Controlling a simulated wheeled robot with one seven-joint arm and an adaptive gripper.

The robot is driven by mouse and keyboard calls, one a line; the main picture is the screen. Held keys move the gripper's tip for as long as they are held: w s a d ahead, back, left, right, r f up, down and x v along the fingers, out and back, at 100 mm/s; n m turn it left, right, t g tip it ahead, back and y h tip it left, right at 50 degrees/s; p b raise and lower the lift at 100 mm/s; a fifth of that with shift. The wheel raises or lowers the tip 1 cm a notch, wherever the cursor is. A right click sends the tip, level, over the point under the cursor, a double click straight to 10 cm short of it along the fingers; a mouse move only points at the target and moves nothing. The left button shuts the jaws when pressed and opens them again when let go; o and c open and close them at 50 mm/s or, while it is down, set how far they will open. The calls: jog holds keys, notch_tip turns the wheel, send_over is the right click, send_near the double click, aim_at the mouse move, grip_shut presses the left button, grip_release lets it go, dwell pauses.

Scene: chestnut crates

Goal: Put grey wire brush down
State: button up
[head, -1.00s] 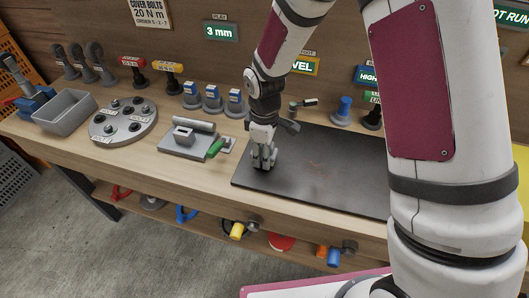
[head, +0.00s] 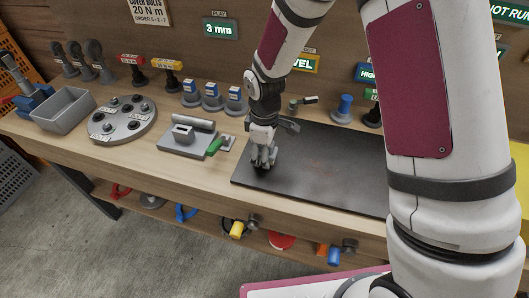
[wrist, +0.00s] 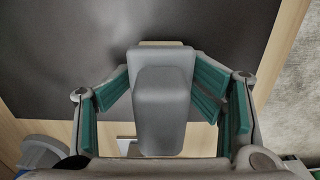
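My gripper (head: 263,165) is low over the left end of the dark mat (head: 320,165) on the bench. In the wrist view, the grey wire brush (wrist: 160,105) lies between the green-padded fingers. It shows as a rounded grey handle with a wider grey block behind it. The pads meet the brush's edges on both sides, so my gripper looks shut on it. In the head view the brush is mostly hidden by the fingers. I cannot tell whether it touches the mat.
Left of the mat are a grey plate with a green-handled tool (head: 216,145), a round bolt plate (head: 122,120) and a grey bin (head: 65,110). Several labelled blocks stand behind, with a blue knob (head: 344,106). The mat's middle is clear.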

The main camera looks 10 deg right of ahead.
jog(key=shift+s, duration=0.1)
notch_tip(320, 180, up, 13)
jog(key=shift+r, duration=0.2)
jog(key=s+d+r+m+t, duration=0.1)
jog(key=s+d+r+m, duration=0.25)
jog(key=r, duration=0.25)
jog(key=s+d+r+m+t, duration=0.1)
jog(key=s+d+r+m, duration=0.2)
jog(key=s+d+r, duration=0.25)
jog(key=s+d+r+m+t, duration=0.1)
jog(key=s+d+r+m, duration=0.1)
jog(key=s, duration=0.4)
jog(key=s+d+r+m+t, duration=0.2)
jog(key=s+d+r+m, duration=0.1)
jog(key=s+m, duration=0.2)
jog(key=shift+s, duration=0.95)
